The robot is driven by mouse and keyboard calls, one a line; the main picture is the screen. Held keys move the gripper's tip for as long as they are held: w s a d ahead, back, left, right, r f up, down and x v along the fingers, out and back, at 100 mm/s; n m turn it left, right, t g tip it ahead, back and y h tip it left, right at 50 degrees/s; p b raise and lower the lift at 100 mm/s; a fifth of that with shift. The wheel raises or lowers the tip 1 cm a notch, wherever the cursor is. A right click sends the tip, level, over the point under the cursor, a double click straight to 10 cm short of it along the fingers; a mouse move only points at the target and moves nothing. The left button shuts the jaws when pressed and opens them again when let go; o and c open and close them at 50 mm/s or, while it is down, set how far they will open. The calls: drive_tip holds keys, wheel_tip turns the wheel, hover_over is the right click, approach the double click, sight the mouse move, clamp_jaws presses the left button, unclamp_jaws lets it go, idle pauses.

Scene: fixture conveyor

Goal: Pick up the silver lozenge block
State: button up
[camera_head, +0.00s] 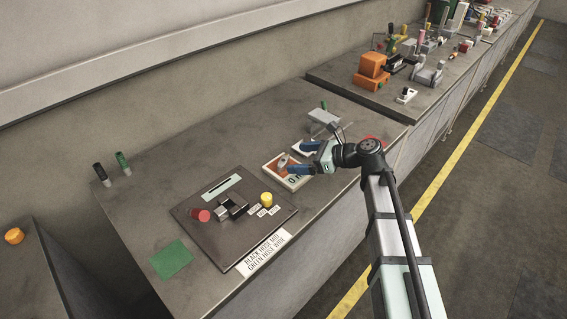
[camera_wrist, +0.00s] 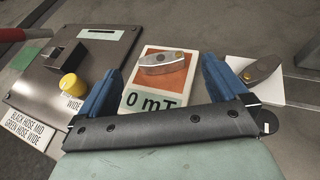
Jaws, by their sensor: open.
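A silver lozenge block (camera_wrist: 178,64) with a small yellow spot lies on the orange pad of a white meter box (camera_wrist: 131,101) that reads "0 mT". In the head view the block (camera_head: 283,160) shows small beside my gripper. My gripper (camera_head: 304,158) is open, with its blue fingers spread. In the wrist view my gripper (camera_wrist: 160,66) has one finger on each side of the box, and the block appears between them, untouched as far as I can see. A second, darker grey lozenge (camera_wrist: 264,68) lies on a white plate (camera_wrist: 270,93) to the right, outside the fingers.
A dark panel (camera_head: 225,248) with a red knob (camera_head: 200,215), a yellow knob (camera_head: 267,198) and a black block stands left of the box. A grey box (camera_head: 323,117) lies behind my gripper. A green square (camera_head: 171,259) lies at the near left. The bench's back middle is clear.

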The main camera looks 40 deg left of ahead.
sight(284, 160)
drive_tip(key=shift+f+x, duration=0.15)
drive_tip(key=shift+x, duration=1.2)
drive_tip(key=shift+f+x, duration=0.2)
drive_tip(key=shift+x, duration=1.1)
drive_tip(key=shift+d, duration=0.15)
drive_tip(key=shift+c, duration=0.2)
drive_tip(key=c, duration=1.2)
